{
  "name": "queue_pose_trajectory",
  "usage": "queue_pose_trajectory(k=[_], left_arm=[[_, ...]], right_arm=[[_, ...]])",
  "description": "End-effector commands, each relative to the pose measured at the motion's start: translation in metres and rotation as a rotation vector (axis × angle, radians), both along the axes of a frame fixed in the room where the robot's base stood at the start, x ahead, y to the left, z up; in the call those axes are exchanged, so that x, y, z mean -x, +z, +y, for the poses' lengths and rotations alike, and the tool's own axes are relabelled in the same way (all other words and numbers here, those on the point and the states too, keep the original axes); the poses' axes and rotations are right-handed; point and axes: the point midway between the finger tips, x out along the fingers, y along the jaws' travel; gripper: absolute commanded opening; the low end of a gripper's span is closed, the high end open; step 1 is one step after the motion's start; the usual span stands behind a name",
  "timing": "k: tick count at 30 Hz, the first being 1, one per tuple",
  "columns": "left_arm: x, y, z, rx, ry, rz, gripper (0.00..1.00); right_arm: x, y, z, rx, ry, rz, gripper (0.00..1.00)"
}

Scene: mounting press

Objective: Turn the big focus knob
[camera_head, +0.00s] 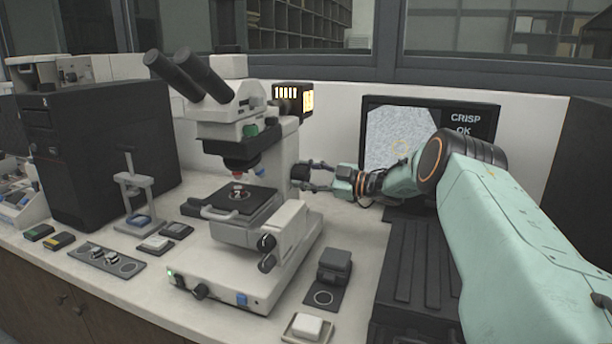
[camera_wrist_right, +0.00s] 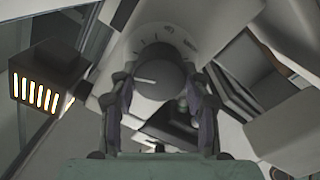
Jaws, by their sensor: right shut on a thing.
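The microscope (camera_head: 262,175) stands on the bench in the middle of the head view, white with black eyepieces. Its big focus knob (camera_head: 300,172) is dark and round, on the right side of the stand. In the right wrist view the knob (camera_wrist_right: 160,80) shows face-on with a white index line pointing left. My right gripper (camera_head: 312,176) reaches in from the right and is shut on the knob, one finger on each side of it (camera_wrist_right: 160,100). Part of the knob is hidden behind the fingers in the head view. My left gripper is not in view.
The monitor (camera_head: 400,140) behind my right arm reads "CRISP OK". The lamp housing (camera_head: 292,98) juts out at the back of the microscope. A small dark block (camera_head: 335,265) and a white dish (camera_head: 307,327) sit on the bench in front. A black computer case (camera_head: 100,140) stands at left.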

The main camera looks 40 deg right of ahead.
Motion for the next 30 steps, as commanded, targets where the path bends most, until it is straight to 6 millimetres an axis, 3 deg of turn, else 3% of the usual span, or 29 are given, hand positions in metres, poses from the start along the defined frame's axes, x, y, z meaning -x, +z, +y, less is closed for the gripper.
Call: queue_pose_trajectory(k=[2, 3, 11, 22, 30], left_arm=[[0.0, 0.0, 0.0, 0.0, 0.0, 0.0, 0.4], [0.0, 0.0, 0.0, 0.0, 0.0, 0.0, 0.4], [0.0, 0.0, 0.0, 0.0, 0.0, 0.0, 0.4], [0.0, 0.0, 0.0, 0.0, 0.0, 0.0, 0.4], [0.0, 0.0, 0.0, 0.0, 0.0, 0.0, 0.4]], right_arm=[[0.0, 0.0, 0.0, -0.001, 0.001, 0.0, 0.16], [0.0, 0.0, 0.0, -0.001, 0.001, 0.0, 0.49], [0.0, 0.0, 0.0, -0.001, 0.001, 0.0, 0.7], [0.004, 0.001, -0.003, -0.002, -0.002, 0.0, 0.7], [0.044, 0.002, -0.024, -0.007, -0.006, -0.004, 0.7]])
